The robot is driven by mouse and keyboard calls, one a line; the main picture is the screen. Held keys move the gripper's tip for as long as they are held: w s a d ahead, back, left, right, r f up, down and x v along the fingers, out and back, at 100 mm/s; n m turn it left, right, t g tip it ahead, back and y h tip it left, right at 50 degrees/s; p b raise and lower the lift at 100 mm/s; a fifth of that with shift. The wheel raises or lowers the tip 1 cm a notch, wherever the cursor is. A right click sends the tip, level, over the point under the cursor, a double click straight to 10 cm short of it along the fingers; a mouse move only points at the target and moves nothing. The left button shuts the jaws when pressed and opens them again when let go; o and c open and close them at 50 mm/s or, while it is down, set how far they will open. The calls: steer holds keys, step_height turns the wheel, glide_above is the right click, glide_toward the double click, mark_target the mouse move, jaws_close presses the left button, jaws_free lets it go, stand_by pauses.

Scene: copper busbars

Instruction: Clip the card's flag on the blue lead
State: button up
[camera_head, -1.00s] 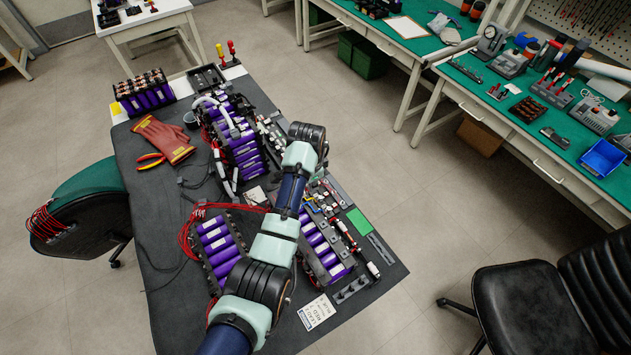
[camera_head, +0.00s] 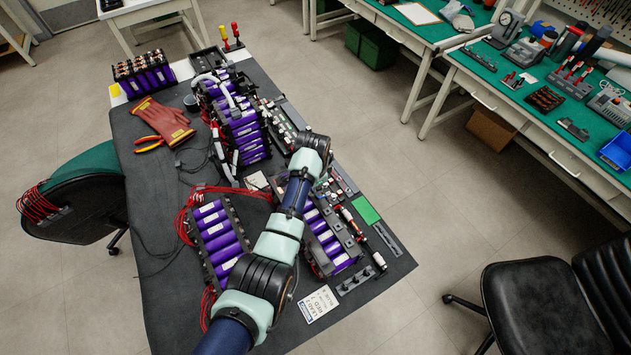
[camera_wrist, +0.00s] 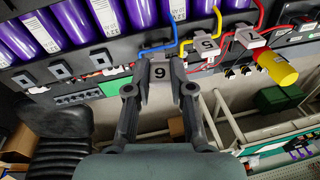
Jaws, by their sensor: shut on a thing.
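My gripper (camera_wrist: 161,76) is shut on a grey flag (camera_wrist: 160,70) that shows a dark digit like a 9. The blue lead (camera_wrist: 155,49) bends down from the purple cells just above the held flag, near the left fingertip. I cannot tell whether flag and lead touch. The yellow lead (camera_wrist: 186,42) has a numbered grey flag (camera_wrist: 207,44) at its end, to the right. The red lead (camera_wrist: 259,18) has another flag (camera_wrist: 249,37) farther right. The white card (camera_head: 319,304) lies at the bench's near end in the head view; its print is too small to read surely.
Purple cell modules (camera_head: 218,240) with red wires stand left of my arm. A yellow-and-red cylinder (camera_wrist: 276,68) sticks out close to the right of the flags in the wrist view. A green square (camera_head: 365,210) lies at the bench's right edge. The near-left mat is mostly clear.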

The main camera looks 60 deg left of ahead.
steer(key=shift+f, duration=0.45)
steer(key=shift+a+n+h+b, duration=0.3)
steer(key=shift+n+h+b, duration=0.25)
steer(key=shift+b, duration=0.2)
steer(key=shift+n, duration=0.25)
steer(key=shift+f, duration=0.15)
steer(key=shift+f, duration=0.35)
steer(key=shift+f+b, duration=0.55)
steer(key=shift+f, duration=0.05)
